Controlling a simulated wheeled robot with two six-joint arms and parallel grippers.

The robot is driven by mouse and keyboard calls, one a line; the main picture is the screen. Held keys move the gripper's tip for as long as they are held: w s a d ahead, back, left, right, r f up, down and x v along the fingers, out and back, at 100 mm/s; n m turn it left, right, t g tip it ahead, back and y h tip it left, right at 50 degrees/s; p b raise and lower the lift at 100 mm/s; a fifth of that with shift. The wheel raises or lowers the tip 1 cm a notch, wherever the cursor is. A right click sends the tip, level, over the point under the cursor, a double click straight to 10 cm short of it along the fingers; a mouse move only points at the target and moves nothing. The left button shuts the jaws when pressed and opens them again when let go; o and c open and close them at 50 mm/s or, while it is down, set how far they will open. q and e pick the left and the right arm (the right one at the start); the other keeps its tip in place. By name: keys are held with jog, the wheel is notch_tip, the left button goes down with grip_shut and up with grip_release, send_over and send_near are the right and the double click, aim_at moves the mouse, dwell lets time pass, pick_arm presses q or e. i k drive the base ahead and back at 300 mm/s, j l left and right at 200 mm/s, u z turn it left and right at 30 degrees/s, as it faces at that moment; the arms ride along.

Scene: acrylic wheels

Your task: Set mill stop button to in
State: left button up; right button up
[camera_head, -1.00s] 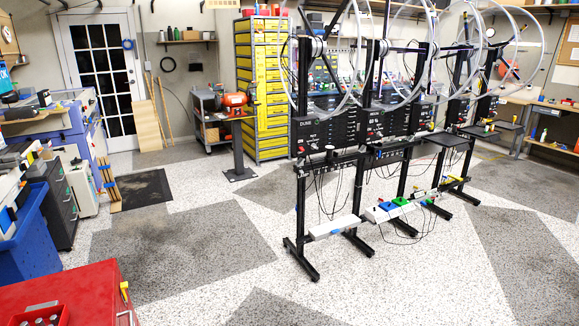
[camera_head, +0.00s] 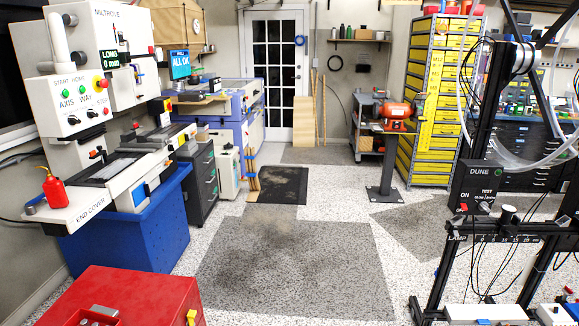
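The mill (camera_head: 66,98) stands at the left, a white machine with a lettered control panel and a small display reading LONG 0 mm. Neither of my grippers is in view.
A red cabinet (camera_head: 140,290) is at the front left. A black-framed stand (camera_head: 480,225) is at the right. The speckled floor (camera_head: 300,265) between is clear.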

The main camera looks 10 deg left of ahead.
aim_at(104, 83)
jog(key=i+u, duration=0.25)
jog(key=u, duration=0.2)
jog(key=i+l+u, duration=0.2)
jog(key=u, duration=0.25)
jog(key=i+l+u, duration=0.2)
jog(key=u, duration=0.25)
jog(key=i+l+u, duration=0.15)
jog(key=u, duration=0.3)
jog(key=i+l, duration=0.15)
jog(key=l, duration=0.2)
jog(key=i+l+u, duration=0.15)
jog(key=l, duration=0.25)
jog(key=i+l, duration=0.15)
jog(key=l, duration=0.25)
jog(key=i+l+u, duration=0.15)
jog(key=l, duration=0.25)
jog(key=i+l+u, duration=0.15)
jog(key=i+l, duration=0.2)
jog(key=i+l+u, duration=0.15)
jog(key=i+l, duration=0.2)
jog(key=i+l+u, duration=0.15)
jog(key=i+l, duration=0.15)
jog(key=l, duration=0.25)
jog(key=i+l+u, duration=0.15)
jog(key=i+l, duration=0.15)
jog(key=l, duration=0.2)
jog(key=i+l, duration=0.3)
jog(key=i+j+u, duration=0.05)
jog(key=i, duration=0.05)
